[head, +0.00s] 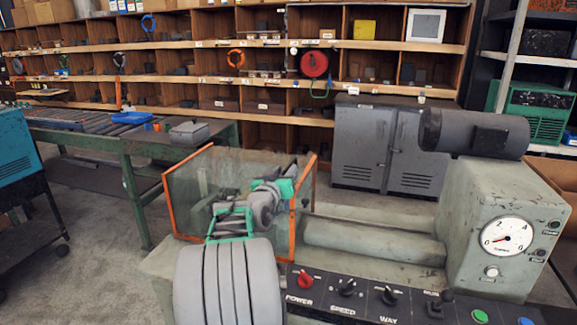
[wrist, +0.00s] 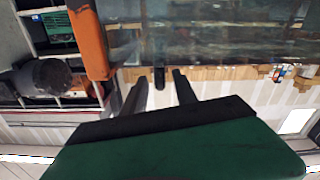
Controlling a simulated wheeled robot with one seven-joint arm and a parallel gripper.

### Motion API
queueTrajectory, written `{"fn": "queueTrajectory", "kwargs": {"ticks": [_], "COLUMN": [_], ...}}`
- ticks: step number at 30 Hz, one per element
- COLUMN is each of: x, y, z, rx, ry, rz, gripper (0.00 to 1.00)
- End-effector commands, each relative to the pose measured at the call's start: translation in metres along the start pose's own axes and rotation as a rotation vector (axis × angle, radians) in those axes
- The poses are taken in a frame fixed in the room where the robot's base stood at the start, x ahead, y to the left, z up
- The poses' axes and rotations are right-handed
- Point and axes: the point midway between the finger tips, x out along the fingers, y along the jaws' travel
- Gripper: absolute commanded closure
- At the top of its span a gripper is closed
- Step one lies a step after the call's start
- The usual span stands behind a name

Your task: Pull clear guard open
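The clear guard (head: 186,190) is a see-through panel with orange edge strips, standing upright on the machine in the head view. In the wrist view its clear panel (wrist: 225,40) fills the top, with an orange strip (wrist: 88,42) at upper left. A short dark peg (wrist: 160,76), apparently the guard's handle, shows below the panel. My gripper (wrist: 158,82) is open, with one finger on each side of the peg's line in the wrist view. I cannot tell whether it touches the peg. In the head view my arm covers part of the guard and hides the fingertips.
The machine's control panel (head: 370,302) with knobs and buttons lies in front of the guard. A gauge housing (head: 462,205) with a dark motor (head: 475,134) stands at right. A green workbench (head: 128,160) is at left, and wooden shelves (head: 190,45) line the back.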

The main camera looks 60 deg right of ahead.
Motion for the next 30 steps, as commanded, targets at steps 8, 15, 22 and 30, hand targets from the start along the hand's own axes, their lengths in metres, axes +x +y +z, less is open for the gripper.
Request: {"fn": "queueTrajectory", "kwargs": {"ticks": [8, 15, 22, 30], "x": [0.044, 0.048, 0.048, 0.048], "y": [0.001, 0.001, 0.001, 0.002], "z": [-0.001, 0.001, 0.001, 0.001], "rx": [0.000, -0.001, -0.001, 0.000], "ry": [-0.002, -0.003, -0.003, -0.003], "rz": [0.001, 0.001, 0.001, 0.002], "gripper": [0.66, 0.66, 0.81, 1.00]}}
